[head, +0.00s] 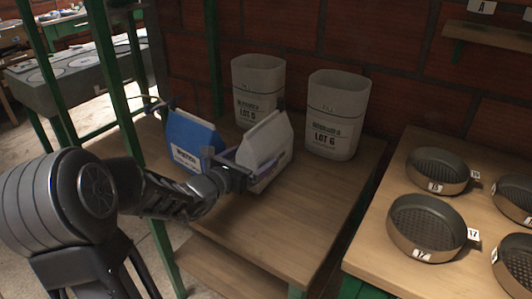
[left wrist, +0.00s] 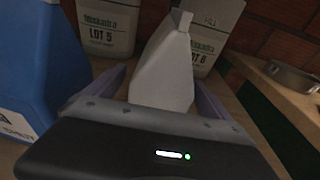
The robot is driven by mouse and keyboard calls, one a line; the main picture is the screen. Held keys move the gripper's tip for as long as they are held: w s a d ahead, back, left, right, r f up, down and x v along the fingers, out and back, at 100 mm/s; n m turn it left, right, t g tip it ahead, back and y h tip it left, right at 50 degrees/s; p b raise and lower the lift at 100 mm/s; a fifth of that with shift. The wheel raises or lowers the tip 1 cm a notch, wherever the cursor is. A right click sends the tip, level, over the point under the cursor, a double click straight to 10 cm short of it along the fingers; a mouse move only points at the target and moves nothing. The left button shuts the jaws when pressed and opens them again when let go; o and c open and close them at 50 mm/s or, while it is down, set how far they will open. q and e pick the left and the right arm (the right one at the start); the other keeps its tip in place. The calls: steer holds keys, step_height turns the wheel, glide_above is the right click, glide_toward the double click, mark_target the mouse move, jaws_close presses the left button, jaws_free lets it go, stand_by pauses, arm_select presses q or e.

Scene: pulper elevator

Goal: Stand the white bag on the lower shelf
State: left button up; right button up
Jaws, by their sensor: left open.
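The white bag (head: 266,146) stands upright on the wooden upper shelf (head: 290,215), to the right of the blue bag (head: 188,140). My left gripper (head: 243,163) is at the white bag, with its fingers open on either side of it. In the left wrist view the white bag (left wrist: 163,70) rises between the two purple fingers, its narrow folded top pointing away. Whether a finger touches it I cannot tell. The lower shelf (head: 222,270) shows below the front of the upper one; most of it is hidden. My right gripper is not in view.
Two grey-white containers, LOT 5 (head: 258,88) and LOT 6 (head: 336,115), stand behind the bags against the brick wall. A green post (head: 213,60) rises at the left rear. A table with several round pans (head: 425,228) is at the right. The upper shelf's front right is clear.

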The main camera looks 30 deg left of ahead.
mark_target(273, 137)
arm_select(q)
steer(key=w, duration=0.4)
steer(key=shift+f, duration=0.25)
jaws_close()
steer(key=shift+r, duration=0.1)
stand_by(1.0)
